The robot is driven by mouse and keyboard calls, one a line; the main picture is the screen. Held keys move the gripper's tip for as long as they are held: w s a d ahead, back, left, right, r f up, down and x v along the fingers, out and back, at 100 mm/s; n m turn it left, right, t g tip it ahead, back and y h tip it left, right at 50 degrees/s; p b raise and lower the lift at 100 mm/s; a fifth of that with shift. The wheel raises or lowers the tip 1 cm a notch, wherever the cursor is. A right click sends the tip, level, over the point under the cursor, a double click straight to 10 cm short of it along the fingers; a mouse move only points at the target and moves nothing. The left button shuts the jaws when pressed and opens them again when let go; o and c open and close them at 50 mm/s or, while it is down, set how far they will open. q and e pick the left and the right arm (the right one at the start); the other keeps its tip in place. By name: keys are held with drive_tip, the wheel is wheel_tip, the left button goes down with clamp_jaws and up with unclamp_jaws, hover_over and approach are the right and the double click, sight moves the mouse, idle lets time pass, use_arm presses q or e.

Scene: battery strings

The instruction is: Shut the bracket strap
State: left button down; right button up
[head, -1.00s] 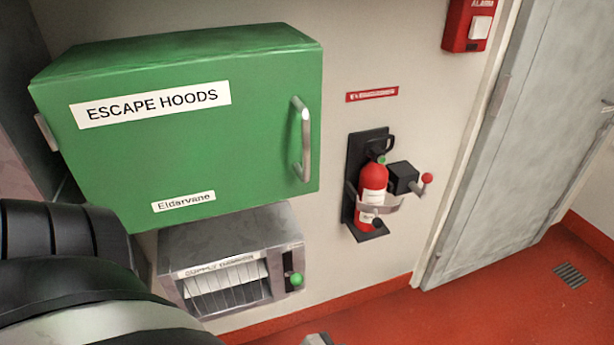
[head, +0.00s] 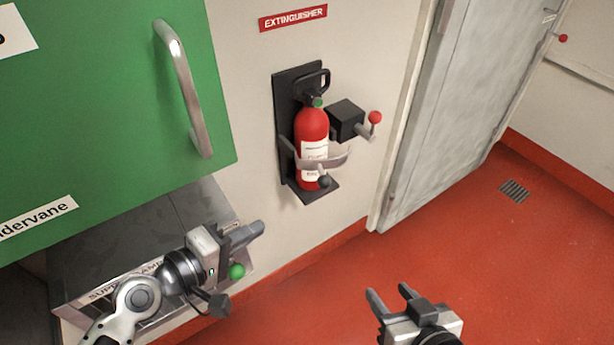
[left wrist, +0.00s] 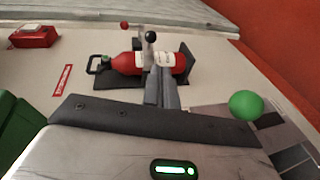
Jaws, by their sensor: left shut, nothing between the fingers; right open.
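The red extinguisher (head: 312,125) stands upright in its black wall bracket (head: 285,90). The pale grey bracket strap (head: 335,160) crosses its front, and its right end sticks out past the bottle. A black knob (head: 325,181) sits low at the strap. Whether the strap is latched I cannot tell. My left gripper (head: 257,229) is shut and empty, below and left of the bracket and apart from it. In the left wrist view its fingers (left wrist: 163,92) overlap the strap region beside the extinguisher (left wrist: 125,63). My right gripper (head: 388,293) is open and empty, low over the floor.
A black box (head: 344,119) with a red-tipped lever (head: 375,118) juts out right of the extinguisher. The green cabinet (head: 110,110) with its handle (head: 185,90) is at left. A damper unit's green knob (head: 237,271) is close to my left gripper. Open floor (head: 480,250) lies right.

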use_arm(q)
drive_tip(key=w+n, duration=0.1)
drive_tip(key=w, duration=0.1)
approach(320, 185)
drive_tip(key=shift+h, duration=0.4)
drive_tip(key=x, duration=0.5)
drive_tip(key=shift+w+f, duration=0.3)
drive_tip(key=shift+w+d+f, duration=0.15)
drive_tip(key=shift+w+d, duration=0.3)
drive_tip(key=shift+w, duration=0.05)
use_arm(e)
drive_tip(key=shift+w, duration=0.15)
use_arm(q)
drive_tip(key=shift+p, duration=0.3)
use_arm(e)
drive_tip(key=shift+r, duration=0.1)
